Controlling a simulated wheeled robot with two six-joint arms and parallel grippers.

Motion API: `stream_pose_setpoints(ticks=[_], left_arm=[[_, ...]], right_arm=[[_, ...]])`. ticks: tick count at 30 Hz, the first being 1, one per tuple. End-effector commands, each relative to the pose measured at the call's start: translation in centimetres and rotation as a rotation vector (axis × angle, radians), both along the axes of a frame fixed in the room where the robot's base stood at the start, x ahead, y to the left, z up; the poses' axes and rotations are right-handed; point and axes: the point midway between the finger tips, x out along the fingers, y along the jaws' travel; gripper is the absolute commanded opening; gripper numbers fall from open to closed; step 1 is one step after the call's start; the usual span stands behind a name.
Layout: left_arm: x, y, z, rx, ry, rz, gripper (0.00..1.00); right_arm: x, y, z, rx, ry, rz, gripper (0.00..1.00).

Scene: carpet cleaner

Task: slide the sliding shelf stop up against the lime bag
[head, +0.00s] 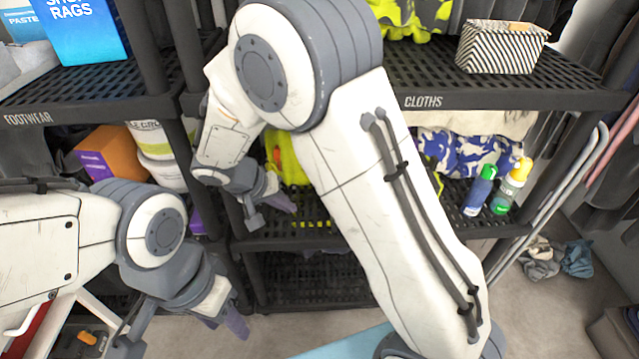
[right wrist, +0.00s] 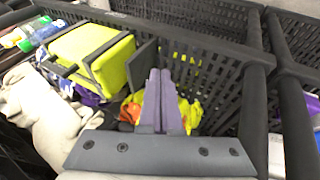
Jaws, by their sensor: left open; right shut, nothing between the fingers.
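In the right wrist view, the boxy lime bag (right wrist: 105,62) with dark straps lies on the black slatted shelf. The sliding shelf stop (right wrist: 143,62), a dark upright plate, stands just right of the bag; I cannot tell whether they touch. My right gripper (right wrist: 160,75) is shut and empty, its purple fingertips at the plate's lower right edge; contact is unclear. In the head view my right gripper (head: 288,204) reaches into the middle shelf, and my arm hides most of the bag and stop. My left gripper (head: 182,333) is open, low in front of the rack.
A yellow and orange item (right wrist: 188,112) lies behind my right fingers. Blue (head: 480,190) and green-labelled (head: 508,190) bottles stand at the shelf's right. A patterned blue cloth (head: 470,150) lies behind them. A rack post (right wrist: 258,100) rises right of my right gripper.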

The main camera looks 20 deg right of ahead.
Motion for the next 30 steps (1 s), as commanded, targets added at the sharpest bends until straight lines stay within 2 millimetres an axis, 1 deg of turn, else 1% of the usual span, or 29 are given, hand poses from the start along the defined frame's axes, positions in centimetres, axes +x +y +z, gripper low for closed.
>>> stream_pose_setpoints(ticks=[1, 3, 6, 11, 23, 24, 27, 30], left_arm=[[0.0, 0.0, 1.2, 0.000, 0.000, 0.000, 0.47], [0.0, 0.0, 1.6, 0.000, 0.000, 0.000, 0.47], [0.0, 0.0, 1.7, 0.000, 0.000, 0.000, 0.47], [0.0, 0.0, 1.4, 0.001, 0.001, 0.000, 0.47], [0.0, 0.0, 0.3, 0.000, 0.000, 0.000, 0.47], [0.0, 0.0, 0.3, 0.001, 0.001, 0.000, 0.47], [0.0, 0.0, 0.4, 0.000, 0.000, 0.000, 0.47], [0.0, 0.0, 0.4, 0.000, 0.000, 0.000, 0.47]], right_arm=[[1.2, -0.4, 0.2, -0.019, -0.029, -0.032, 0.00], [2.5, -0.7, -0.2, -0.037, -0.071, -0.067, 0.00], [3.5, -1.1, -0.7, -0.047, -0.106, -0.094, 0.00], [4.0, -2.0, -2.2, -0.051, -0.114, -0.104, 0.00], [5.8, -6.6, -8.8, -0.051, -0.111, -0.103, 0.00], [5.9, -7.1, -9.1, -0.050, -0.112, -0.104, 0.00], [5.4, -8.7, -8.7, -0.049, -0.113, -0.104, 0.00], [5.1, -9.6, -8.8, -0.048, -0.114, -0.102, 0.00]])
